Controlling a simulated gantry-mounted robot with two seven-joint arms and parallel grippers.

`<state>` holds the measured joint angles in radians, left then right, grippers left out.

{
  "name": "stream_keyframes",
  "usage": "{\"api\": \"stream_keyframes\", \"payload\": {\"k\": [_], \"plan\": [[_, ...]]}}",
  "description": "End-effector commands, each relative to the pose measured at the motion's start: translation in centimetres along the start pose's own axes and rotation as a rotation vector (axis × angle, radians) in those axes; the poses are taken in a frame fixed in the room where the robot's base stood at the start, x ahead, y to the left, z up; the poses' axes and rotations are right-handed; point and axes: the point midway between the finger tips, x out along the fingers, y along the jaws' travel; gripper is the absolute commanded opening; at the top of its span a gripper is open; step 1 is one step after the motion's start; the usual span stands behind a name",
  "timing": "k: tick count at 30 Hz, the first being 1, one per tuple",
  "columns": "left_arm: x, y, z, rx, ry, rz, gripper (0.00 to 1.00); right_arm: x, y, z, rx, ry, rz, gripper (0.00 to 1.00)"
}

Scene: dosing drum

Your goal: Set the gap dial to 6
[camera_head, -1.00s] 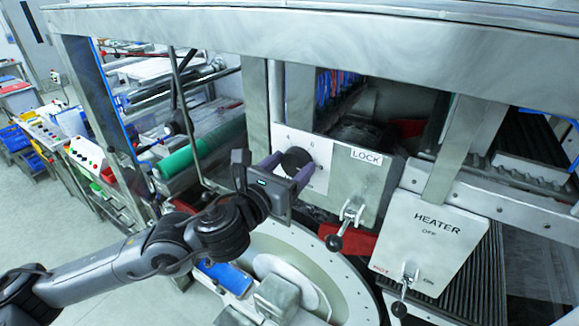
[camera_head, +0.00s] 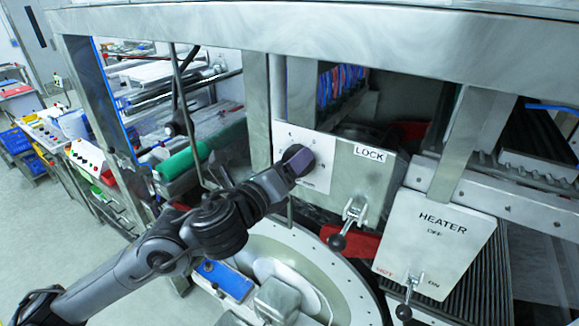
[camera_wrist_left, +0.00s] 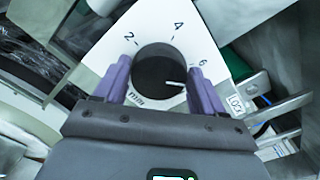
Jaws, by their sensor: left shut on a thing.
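The gap dial (camera_wrist_left: 160,75) is a dark round knob on a white plate marked 2, 4 and 6, filling the middle of the left wrist view. Its white pointer mark points right, close to the 6 and slightly below it in the picture. My left gripper (camera_wrist_left: 163,88) is shut on the dial, with one purple finger on each side of the knob. In the head view, the left gripper (camera_head: 297,160) covers most of the dial at the white plate (camera_head: 321,160). My right gripper is in neither view.
The LOCK box (camera_head: 380,172) with its lever (camera_head: 346,222) is just right of the dial. The HEATER box (camera_head: 436,237) with a lever (camera_head: 409,295) is farther right. A steel beam (camera_head: 300,60) runs above, and a large round drum (camera_head: 325,262) lies below.

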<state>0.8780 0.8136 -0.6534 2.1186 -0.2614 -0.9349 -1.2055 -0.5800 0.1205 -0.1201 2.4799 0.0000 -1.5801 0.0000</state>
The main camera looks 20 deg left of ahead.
Motion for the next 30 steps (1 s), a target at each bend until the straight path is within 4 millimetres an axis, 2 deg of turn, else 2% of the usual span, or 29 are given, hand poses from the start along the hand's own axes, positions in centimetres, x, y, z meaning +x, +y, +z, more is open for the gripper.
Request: {"api": "stream_keyframes", "payload": {"k": [12, 30], "plan": [[0.03, 0.24, -0.05, -0.266, 0.0, 0.002, 0.39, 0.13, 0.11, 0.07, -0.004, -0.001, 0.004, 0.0], [0.03, 0.3, -0.06, -0.333, 0.0, 0.002, 0.39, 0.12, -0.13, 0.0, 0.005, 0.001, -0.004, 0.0]]}}
